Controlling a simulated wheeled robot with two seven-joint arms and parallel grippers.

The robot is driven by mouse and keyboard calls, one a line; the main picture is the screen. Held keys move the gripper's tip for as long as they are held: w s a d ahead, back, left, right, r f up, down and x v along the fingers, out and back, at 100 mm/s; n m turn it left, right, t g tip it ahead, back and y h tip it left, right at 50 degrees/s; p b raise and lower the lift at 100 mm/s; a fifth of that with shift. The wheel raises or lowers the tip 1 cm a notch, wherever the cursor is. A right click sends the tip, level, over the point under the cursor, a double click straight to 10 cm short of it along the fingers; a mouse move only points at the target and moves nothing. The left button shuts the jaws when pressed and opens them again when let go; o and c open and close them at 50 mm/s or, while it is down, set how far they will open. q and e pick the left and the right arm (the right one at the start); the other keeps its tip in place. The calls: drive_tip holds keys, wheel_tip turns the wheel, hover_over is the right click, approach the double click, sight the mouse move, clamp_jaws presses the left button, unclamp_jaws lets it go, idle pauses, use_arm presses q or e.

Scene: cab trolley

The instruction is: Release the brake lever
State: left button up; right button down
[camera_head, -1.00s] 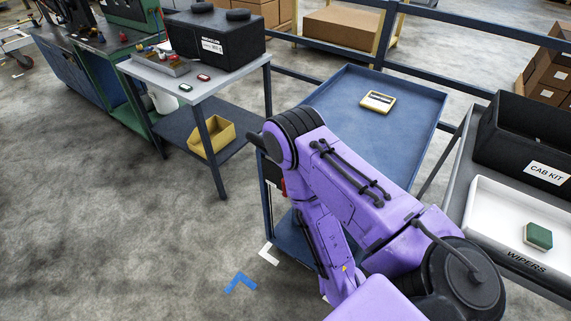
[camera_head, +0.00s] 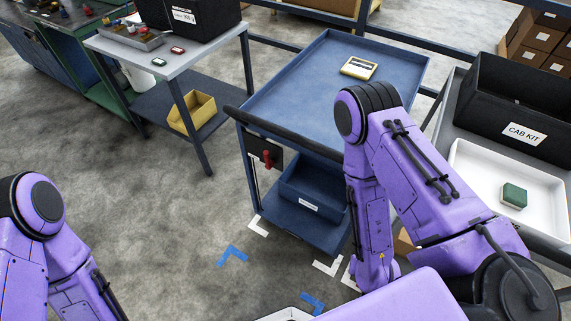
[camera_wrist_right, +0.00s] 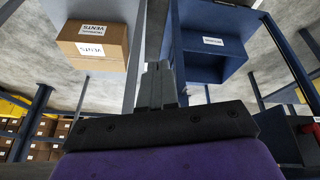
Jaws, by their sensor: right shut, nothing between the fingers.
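The brake lever (camera_head: 267,157) is a small red handle on a dark plate at the front left of the blue trolley (camera_head: 300,83), below its dark push bar. In the head view my right arm is to the right of the lever, with its forearm hanging down in front of the trolley and its gripper hidden. In the right wrist view my right gripper (camera_wrist_right: 160,82) is shut and empty, apart from the boxes beyond it.
The trolley carries a yellow-framed item (camera_head: 359,68) on top and a blue bin (camera_head: 312,190) below. A grey side table (camera_head: 205,52) stands left, the white wipers tray (camera_head: 470,165) right. The floor left of the trolley is clear, with blue corner marks (camera_head: 232,254).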

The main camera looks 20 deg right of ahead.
drive_tip(key=w+a+f+m+t+b, duration=0.2)
drive_tip(key=w+a+t+b, duration=0.15)
drive_tip(key=w+b, duration=0.3)
drive_tip(key=w+a+f+m+t+b, duration=0.1)
drive_tip(key=w+a+m+t+b, duration=0.15)
drive_tip(key=w+a+b, duration=0.4)
drive_tip(key=w+a+r+m+t+h+b, duration=0.2)
drive_tip(key=w+a+r+m+t+b, duration=0.4)
drive_tip(key=w+r+m+t+b, duration=0.2)
wheel_tip(320, 180, up, 2)
drive_tip(key=shift+w+r+m+b, duration=0.1)
drive_tip(key=shift+w+m+b, duration=0.25)
drive_tip(key=shift+w+m, duration=0.9)
drive_tip(key=shift+a, duration=0.1)
